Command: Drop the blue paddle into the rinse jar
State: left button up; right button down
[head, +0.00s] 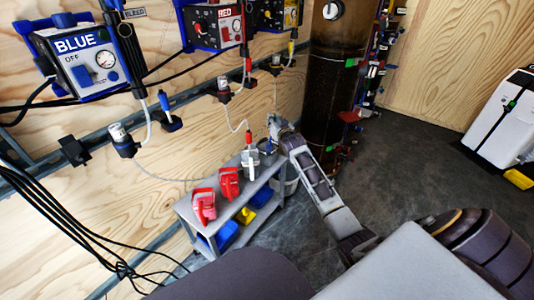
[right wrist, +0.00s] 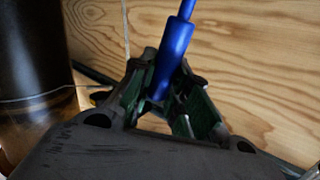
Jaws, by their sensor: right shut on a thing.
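The blue paddle shows in the right wrist view as a smooth blue rod (right wrist: 174,55) with a thinner upper end. It stands slightly tilted between the green-padded fingers of my right gripper (right wrist: 172,110), which is shut on it. In the head view my right gripper (head: 274,126) is small, at the far end of the grey cart (head: 215,215), near the wooden wall. I cannot clearly make out the rinse jar; a small dark-blue shape (head: 265,146) sits just below the gripper. My left gripper is not in view.
A dark brown cylinder (head: 333,90) rises right of the gripper. Control boxes, including one labelled BLUE (head: 85,60), and cables hang on the wall. Floor right of my arm is open.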

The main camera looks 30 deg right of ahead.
jog(key=c, duration=1.3)
grip_release()
jog(key=shift+s, duration=0.1)
jog(key=v, duration=1.1)
jog(key=shift+s, duration=0.4)
jog(key=shift+a, duration=0.1)
